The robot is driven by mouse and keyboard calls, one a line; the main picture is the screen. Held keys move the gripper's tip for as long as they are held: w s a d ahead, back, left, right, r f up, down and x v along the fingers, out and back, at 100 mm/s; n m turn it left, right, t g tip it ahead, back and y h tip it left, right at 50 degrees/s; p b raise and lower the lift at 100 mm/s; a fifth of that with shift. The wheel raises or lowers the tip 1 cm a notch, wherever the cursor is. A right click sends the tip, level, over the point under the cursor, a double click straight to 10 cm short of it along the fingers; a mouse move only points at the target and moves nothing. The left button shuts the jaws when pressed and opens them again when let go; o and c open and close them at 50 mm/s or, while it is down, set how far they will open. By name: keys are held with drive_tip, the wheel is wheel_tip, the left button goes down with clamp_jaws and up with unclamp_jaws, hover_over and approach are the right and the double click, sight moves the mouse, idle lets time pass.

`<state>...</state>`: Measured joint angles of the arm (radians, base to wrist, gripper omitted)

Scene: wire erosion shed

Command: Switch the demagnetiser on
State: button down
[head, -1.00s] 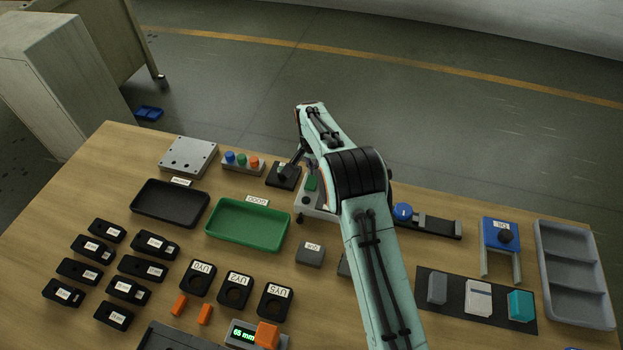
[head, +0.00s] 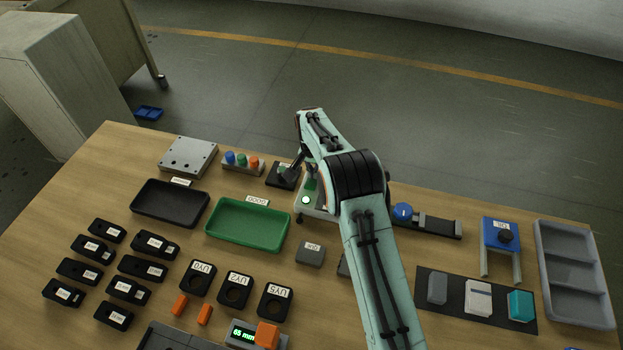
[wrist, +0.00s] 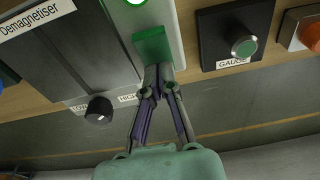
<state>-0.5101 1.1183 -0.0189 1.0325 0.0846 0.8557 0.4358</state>
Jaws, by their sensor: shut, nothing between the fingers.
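The demagnetiser (wrist: 75,60) is a grey unit with a name label, partly hidden behind my arm in the head view, where its pale housing (head: 316,209) shows. Its green switch (wrist: 153,44) sits on a light panel, and the switch also shows in the head view (head: 310,184). A round lamp (wrist: 136,2) beyond the switch glows and also shows bright in the head view (head: 306,199). A black knob (wrist: 98,110) stands between LOW and HIGH labels. My gripper (wrist: 158,68) is shut and empty, its fingertips at the switch's near edge; exact contact is hard to tell.
A black gauge box (wrist: 236,36) with a green button stands close beside the switch panel. A block with coloured buttons (head: 243,163) is further left. A green tray (head: 247,224) and a black tray (head: 170,204) lie nearby.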

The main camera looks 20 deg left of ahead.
drive_tip(key=shift+r, duration=3.55)
